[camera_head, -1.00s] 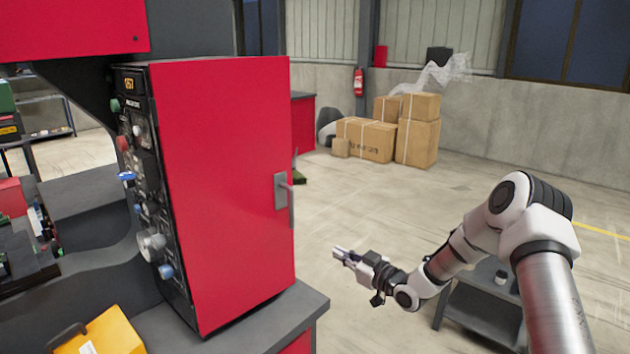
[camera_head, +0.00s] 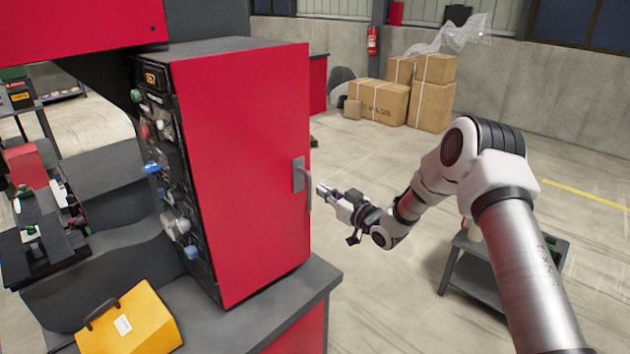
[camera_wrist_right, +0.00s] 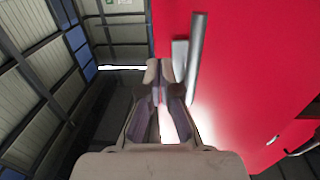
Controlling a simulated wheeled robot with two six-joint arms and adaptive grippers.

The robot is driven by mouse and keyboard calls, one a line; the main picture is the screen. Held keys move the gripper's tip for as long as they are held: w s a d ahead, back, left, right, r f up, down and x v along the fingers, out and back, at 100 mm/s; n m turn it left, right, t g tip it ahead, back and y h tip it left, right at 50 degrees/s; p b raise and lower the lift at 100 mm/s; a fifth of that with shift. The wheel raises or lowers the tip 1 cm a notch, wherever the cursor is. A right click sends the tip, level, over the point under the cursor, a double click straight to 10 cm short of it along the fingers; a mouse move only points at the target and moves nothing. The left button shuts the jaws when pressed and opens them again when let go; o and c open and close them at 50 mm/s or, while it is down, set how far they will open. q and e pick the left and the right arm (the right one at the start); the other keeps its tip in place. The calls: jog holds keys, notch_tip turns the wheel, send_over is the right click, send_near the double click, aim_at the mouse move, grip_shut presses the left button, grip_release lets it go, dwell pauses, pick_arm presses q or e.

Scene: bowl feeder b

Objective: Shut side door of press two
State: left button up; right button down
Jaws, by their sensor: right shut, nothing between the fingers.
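The press cabinet's red side door (camera_head: 245,150) faces me in the head view, and its panel lies flush with the cabinet as far as I can see. A grey handle (camera_head: 304,182) sits near its right edge. My right gripper (camera_head: 322,189) is shut and empty, just right of the handle; the head view does not show whether they touch. In the right wrist view the gripper (camera_wrist_right: 166,75) points along the red door (camera_wrist_right: 240,70), with the handle (camera_wrist_right: 194,58) just right of the fingertips. My left gripper is not in view.
A control panel with knobs (camera_head: 165,165) covers the cabinet's left face. A yellow box (camera_head: 130,322) lies on the dark base at front left. A low grey table (camera_head: 470,275) stands below my right arm. Cardboard boxes (camera_head: 380,100) are stacked behind. The floor between is open.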

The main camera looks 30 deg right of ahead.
jog(key=p+x, duration=0.1)
jog(key=x, duration=0.3)
jog(key=b+x, duration=0.2)
jog(key=b, duration=0.1)
jog(key=shift+w+r, duration=0.25)
jog(key=shift+w, duration=0.2)
